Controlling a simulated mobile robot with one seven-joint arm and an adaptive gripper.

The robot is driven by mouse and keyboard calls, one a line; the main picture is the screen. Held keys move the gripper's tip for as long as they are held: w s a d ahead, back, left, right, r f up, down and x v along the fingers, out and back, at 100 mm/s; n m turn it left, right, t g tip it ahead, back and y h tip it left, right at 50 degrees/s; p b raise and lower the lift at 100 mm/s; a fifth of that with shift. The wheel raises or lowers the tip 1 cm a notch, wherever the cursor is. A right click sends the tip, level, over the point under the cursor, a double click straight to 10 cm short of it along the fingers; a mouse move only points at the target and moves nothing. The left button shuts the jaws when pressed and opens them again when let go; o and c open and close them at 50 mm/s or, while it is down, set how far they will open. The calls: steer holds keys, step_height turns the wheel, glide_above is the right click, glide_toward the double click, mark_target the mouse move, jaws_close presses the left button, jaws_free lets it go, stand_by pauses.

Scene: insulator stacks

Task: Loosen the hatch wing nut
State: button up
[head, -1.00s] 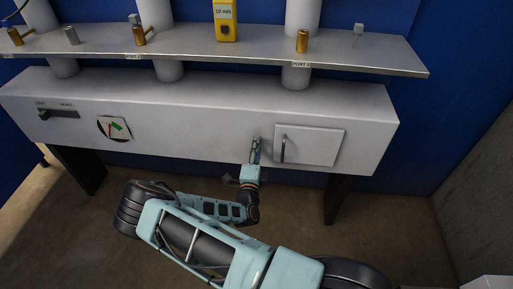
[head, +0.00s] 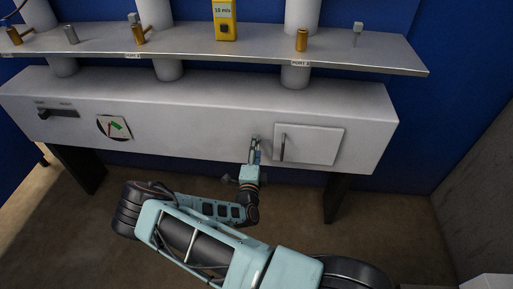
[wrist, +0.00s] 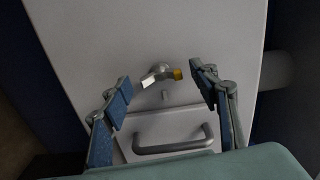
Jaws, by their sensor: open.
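The wing nut (wrist: 162,75) sits on the pale panel just beyond the hatch's edge in the wrist view, with one pale wing and one yellow wing. The square hatch (head: 315,145) is closed in the head view, and its bar handle (wrist: 174,144) also shows in the wrist view. My gripper (wrist: 163,84) is open, with one blue-padded finger on each side of the wing nut and visible gaps between. I see no contact. In the head view my gripper (head: 254,155) is at the panel front, left of the hatch; the wing nut is hard to make out there.
A small peg (wrist: 165,96) stands between the wing nut and the hatch. The long white cabinet (head: 200,125) carries a round dial (head: 114,127) and a lever slot at left.

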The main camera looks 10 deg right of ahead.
steer(key=v, duration=1.1)
steer(key=shift+s, duration=0.2)
steer(key=shift+r, duration=0.1)
